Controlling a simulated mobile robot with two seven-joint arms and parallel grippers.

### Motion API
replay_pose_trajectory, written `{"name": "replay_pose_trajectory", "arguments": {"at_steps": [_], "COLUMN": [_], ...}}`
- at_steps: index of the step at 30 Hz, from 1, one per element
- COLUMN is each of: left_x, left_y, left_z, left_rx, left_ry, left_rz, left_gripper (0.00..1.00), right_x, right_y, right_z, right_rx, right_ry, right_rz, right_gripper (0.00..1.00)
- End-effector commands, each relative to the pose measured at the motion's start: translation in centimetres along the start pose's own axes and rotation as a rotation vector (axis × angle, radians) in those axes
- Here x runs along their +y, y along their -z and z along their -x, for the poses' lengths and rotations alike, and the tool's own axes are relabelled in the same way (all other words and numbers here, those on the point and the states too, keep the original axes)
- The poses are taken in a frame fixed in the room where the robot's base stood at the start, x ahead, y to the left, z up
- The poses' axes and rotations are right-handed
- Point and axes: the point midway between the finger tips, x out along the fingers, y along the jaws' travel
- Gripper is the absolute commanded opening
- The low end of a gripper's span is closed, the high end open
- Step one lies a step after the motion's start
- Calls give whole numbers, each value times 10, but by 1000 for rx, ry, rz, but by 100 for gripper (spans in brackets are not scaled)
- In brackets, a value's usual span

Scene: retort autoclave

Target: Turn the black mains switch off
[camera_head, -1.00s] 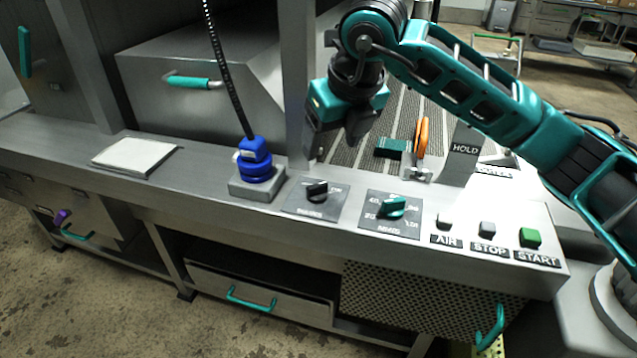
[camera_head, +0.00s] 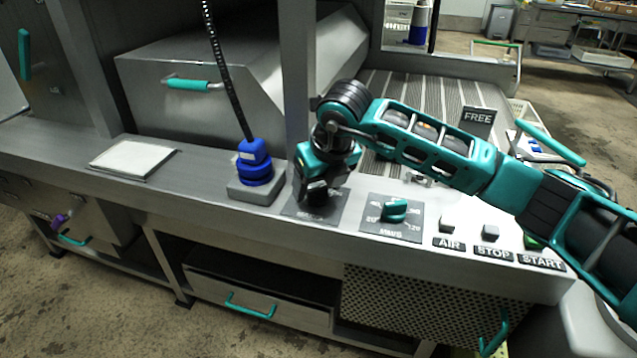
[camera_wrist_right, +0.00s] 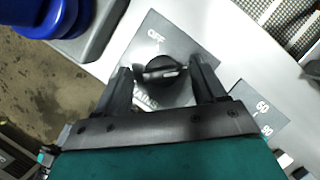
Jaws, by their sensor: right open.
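The black mains switch (camera_wrist_right: 161,70) is a rotary knob on a dark plate (camera_wrist_right: 180,33) marked OFF in the right wrist view. A second word on the plate is partly hidden by my gripper. My right gripper (camera_wrist_right: 163,78) is open, with one finger on each side of the knob and a gap visible around it. In the head view my right gripper (camera_head: 316,190) is down over the mains plate (camera_head: 328,213) and hides most of the knob. My left gripper is not in view.
A blue plug (camera_head: 254,163) with a black cable stands left of the switch. A teal dial (camera_head: 394,210) is to its right. AIR (camera_head: 447,224), STOP (camera_head: 490,232) and START (camera_head: 531,241) buttons sit further right. A pale pad (camera_head: 132,158) lies at left.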

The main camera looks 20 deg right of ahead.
Motion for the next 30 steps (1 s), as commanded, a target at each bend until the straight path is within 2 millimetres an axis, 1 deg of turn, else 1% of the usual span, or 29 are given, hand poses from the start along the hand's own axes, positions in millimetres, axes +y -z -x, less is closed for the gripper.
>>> {"name": "replay_pose_trajectory", "arguments": {"at_steps": [3,18,21,30], "left_x": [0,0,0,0], "left_y": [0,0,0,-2], "left_z": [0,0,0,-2], "left_rx": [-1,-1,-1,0], "left_ry": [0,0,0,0], "left_rz": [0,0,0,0], "left_gripper": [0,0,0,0], "right_x": [0,0,0,-1], "right_y": [0,0,0,0], "right_z": [0,0,1,0], "right_rx": [0,0,0,-1], "right_ry": [0,0,-1,-17], "right_rz": [0,-1,-1,38], "right_gripper": [70,22,14,14]}}
